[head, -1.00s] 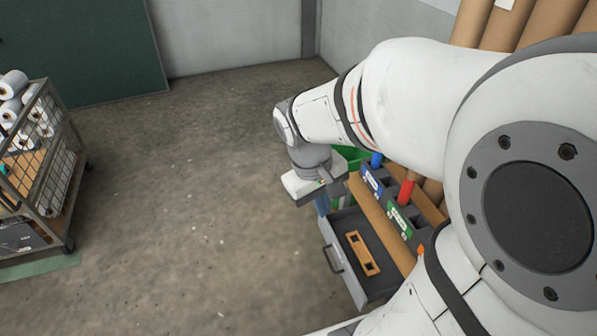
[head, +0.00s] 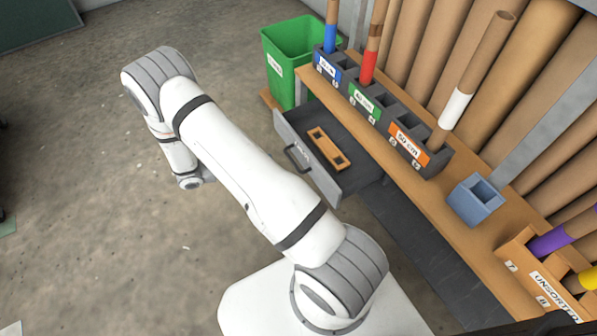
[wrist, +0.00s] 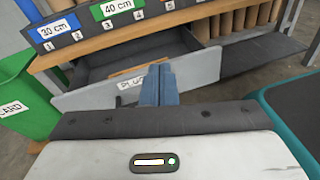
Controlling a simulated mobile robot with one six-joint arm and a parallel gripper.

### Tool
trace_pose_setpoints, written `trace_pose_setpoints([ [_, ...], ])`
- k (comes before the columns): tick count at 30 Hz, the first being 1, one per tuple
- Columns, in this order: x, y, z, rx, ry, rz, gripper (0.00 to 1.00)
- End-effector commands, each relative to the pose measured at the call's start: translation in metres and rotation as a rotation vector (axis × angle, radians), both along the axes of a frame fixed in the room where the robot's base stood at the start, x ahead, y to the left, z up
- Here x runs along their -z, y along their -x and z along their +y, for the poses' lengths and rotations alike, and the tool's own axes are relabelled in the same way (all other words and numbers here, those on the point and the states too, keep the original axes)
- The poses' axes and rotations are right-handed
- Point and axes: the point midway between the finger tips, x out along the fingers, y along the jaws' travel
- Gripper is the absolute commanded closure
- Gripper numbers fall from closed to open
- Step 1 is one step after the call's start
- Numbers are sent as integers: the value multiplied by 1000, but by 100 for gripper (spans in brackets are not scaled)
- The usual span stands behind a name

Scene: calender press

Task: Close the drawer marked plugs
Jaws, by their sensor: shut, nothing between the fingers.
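The drawer marked plugs stands pulled out under the bench, with its grey front panel (head: 283,133) facing left in the head view. A dark handle (head: 297,159) is on the panel, and a wooden piece with two holes (head: 328,149) lies inside. In the wrist view the panel (wrist: 196,71) carries a partly covered label (wrist: 130,84) reading "PLU". My gripper (wrist: 158,72) is shut and empty. Its blue-grey fingers point at the panel and overlap it in the wrist view; I cannot tell whether they touch it. In the head view my arm hides the fingers.
A green bin (head: 289,53) stands beyond the drawer and appears close at left in the wrist view (wrist: 22,88). The wooden bench (head: 440,205) holds numbered tube racks (head: 366,103) and a blue-grey holder (head: 476,199). Open floor lies left of the drawer.

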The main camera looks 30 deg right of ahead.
Motion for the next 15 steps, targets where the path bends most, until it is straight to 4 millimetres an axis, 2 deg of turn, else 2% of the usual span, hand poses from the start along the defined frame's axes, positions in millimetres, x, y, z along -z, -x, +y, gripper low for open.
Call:
trace_pose_setpoints([
  [1, 36, 0, 2, -44, 37, 38, 100],
  [3, 62, -1, 4, -95, 78, 74, 100],
  [6, 89, -2, 6, -150, 122, 110, 100],
  [10, 106, -3, 7, -189, 151, 132, 100],
  [15, 109, -3, -5, -197, 158, 139, 100],
])
